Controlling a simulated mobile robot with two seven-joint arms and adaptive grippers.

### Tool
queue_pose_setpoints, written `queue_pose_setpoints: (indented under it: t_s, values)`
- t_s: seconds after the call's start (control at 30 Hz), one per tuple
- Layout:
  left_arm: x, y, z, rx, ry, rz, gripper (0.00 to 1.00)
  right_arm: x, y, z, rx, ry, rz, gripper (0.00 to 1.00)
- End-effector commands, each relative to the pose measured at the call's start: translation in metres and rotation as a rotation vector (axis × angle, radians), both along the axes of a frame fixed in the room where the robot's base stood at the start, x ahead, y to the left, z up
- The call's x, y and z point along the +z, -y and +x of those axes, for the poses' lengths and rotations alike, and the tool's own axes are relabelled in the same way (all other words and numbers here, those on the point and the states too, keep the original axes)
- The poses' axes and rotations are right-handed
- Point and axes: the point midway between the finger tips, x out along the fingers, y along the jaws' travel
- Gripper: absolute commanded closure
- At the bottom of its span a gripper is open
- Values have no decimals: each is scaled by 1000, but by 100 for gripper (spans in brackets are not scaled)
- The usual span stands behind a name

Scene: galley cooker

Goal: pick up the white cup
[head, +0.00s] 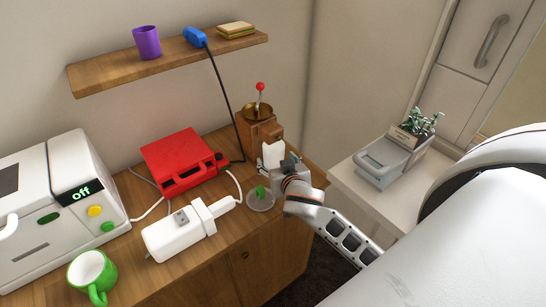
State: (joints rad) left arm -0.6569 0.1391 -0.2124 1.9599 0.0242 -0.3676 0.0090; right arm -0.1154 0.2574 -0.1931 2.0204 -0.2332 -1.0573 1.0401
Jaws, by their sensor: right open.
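My right gripper (279,167) is at the right end of the wooden counter, open, its arm coming in from the lower right. A small white piece (271,152) shows right at its fingers, in front of the wooden grinder. It may be the white cup, but the gripper hides much of it and I cannot tell whether they touch. The other cups in view are a green mug (92,274) at the lower left of the counter and a purple cup (146,42) on the wall shelf. My left gripper is not in view.
The wooden grinder (258,130) with a red-knobbed handle stands just behind the gripper. A clear round dish (260,201) with a green piece is close to its left. A red case (183,160), white charger (180,234) and white appliance (55,210) crowd the counter. Cables run between them.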

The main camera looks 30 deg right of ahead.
Motion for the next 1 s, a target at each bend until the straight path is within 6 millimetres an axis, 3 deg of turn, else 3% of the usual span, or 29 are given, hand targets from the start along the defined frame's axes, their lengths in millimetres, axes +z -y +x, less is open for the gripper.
queue_pose_setpoints:
  t_s: [0.3,0.57,0.77,1.0]
  values:
    - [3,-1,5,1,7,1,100,-16,13,35,0,-1,-2,36]
    - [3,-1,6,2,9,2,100,-18,14,37,0,-1,0,36]
    - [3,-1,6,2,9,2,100,-17,14,37,-1,-1,0,80]
    - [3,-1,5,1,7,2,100,-17,14,37,-1,0,0,80]
